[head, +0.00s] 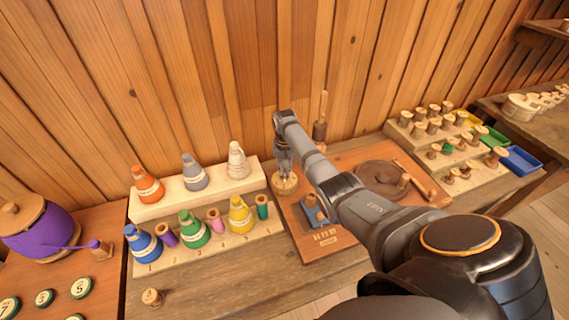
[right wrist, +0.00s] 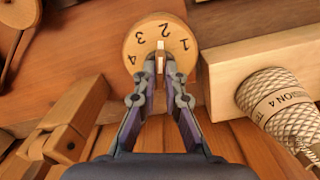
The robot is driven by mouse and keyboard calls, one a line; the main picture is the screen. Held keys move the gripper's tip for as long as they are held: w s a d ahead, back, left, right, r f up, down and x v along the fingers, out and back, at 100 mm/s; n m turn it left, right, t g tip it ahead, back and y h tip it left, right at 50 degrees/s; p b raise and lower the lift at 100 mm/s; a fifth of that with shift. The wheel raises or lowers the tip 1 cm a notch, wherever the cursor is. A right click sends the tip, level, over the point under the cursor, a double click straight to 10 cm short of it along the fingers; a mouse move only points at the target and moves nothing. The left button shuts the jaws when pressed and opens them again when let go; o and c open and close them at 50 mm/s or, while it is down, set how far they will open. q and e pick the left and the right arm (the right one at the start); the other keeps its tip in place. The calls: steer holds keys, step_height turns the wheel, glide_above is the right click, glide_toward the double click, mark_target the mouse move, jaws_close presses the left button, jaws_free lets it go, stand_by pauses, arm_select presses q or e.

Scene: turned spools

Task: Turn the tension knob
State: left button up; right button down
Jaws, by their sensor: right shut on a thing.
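The tension knob (right wrist: 148,27) is a round, light wooden dial with the numbers 1 to 4 around its face. In the head view the knob (head: 285,187) sits at the left edge of the brown wooden board (head: 329,238). My right gripper (right wrist: 160,76) is shut on the narrow raised grip in the middle of the dial. The top of that grip lies near the number 2 in the wrist view. In the head view my right gripper (head: 284,168) reaches down onto the knob, and its fingertips are hard to make out. My left gripper is not in view.
Coloured cone spools, such as an orange one (head: 147,184) and a green one (head: 193,230), stand on a stepped rack left of the board. A round dark disc (head: 381,179) lies on the board. A rack of wooden spools (head: 433,125) stands at right.

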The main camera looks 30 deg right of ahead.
steer(key=m+p, duration=0.1)
steer(key=m, duration=0.1)
steer(key=shift+r+m+p, duration=0.2)
steer(key=shift+m+p, duration=0.1)
steer(key=shift+m, duration=0.1)
steer(key=m+p, duration=0.1)
steer(key=m, duration=0.1)
steer(key=shift+m, duration=0.4)
steer(key=m+p, duration=0.1)
steer(key=m, duration=0.1)
steer(key=shift+m, duration=0.3)
steer(key=shift+f+m+p, duration=0.15)
steer(key=shift+m+p, duration=0.25)
steer(key=shift+m, duration=1.1)
steer(key=c, duration=1.4)
jaws_free()
steer(key=shift+c, duration=0.2)
